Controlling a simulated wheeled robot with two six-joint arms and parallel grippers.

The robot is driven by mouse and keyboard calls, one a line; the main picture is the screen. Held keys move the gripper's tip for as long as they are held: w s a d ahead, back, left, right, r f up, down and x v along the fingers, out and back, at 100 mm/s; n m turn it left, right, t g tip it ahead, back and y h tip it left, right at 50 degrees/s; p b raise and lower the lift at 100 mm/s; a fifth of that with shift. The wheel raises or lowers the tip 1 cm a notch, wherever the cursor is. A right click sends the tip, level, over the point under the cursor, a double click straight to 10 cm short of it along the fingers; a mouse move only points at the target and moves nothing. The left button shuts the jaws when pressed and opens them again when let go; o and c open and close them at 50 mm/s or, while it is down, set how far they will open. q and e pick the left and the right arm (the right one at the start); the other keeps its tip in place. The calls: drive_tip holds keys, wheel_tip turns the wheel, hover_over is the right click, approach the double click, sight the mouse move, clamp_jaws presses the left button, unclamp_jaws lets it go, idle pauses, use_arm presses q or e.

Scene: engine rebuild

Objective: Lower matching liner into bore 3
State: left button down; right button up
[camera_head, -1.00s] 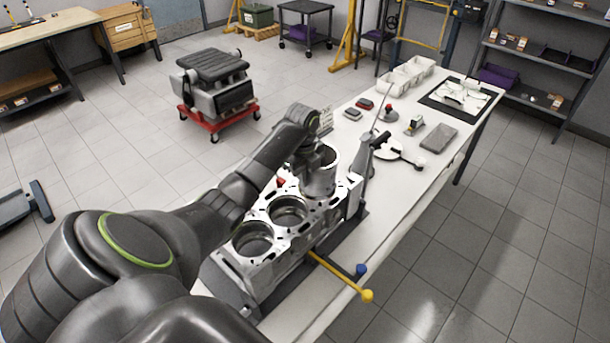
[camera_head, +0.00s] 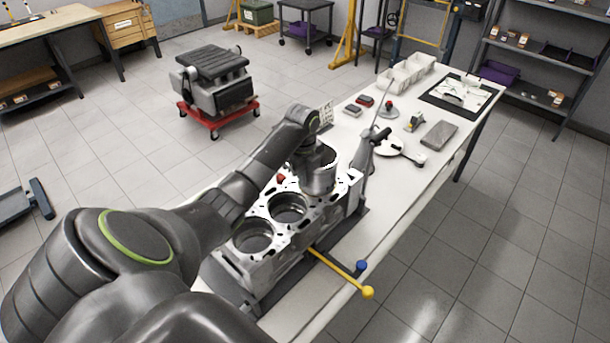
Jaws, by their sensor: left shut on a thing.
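The grey engine block (camera_head: 270,268) lies on the near part of the white workbench. Two open round bores show on its top, the near one (camera_head: 253,237) and the middle one (camera_head: 288,208). My left gripper (camera_head: 317,160) is over the far end of the block, shut on a grey cylindrical liner (camera_head: 319,182). The liner looks upright at the far bore position. Its lower end meets the block's top, and that bore's rim is mostly hidden, so I cannot tell how deep it sits. The gripper's fingers are partly hidden by the arm. My right gripper is not in view.
A yellow-tipped bar (camera_head: 343,275) and a blue knob (camera_head: 361,266) stick out at the block's right side. Farther along the workbench (camera_head: 405,205) are small tools, a grey box (camera_head: 439,136) and white bins (camera_head: 413,70). An engine on a red dolly (camera_head: 214,119) stands on the floor.

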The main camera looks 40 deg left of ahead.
use_arm(q)
drive_tip(key=shift+f, duration=0.55)
drive_tip(key=shift+f+b, duration=0.65)
drive_tip(key=shift+f, duration=0.25)
drive_tip(key=c, duration=1.5)
unclamp_jaws()
drive_tip(key=r+b, duration=0.2)
drive_tip(key=r, duration=0.7)
drive_tip(key=shift+s, duration=0.2)
wheel_tip(320, 180, up, 8)
drive_tip(key=p, duration=0.9)
drive_tip(key=shift+s+r, duration=0.25)
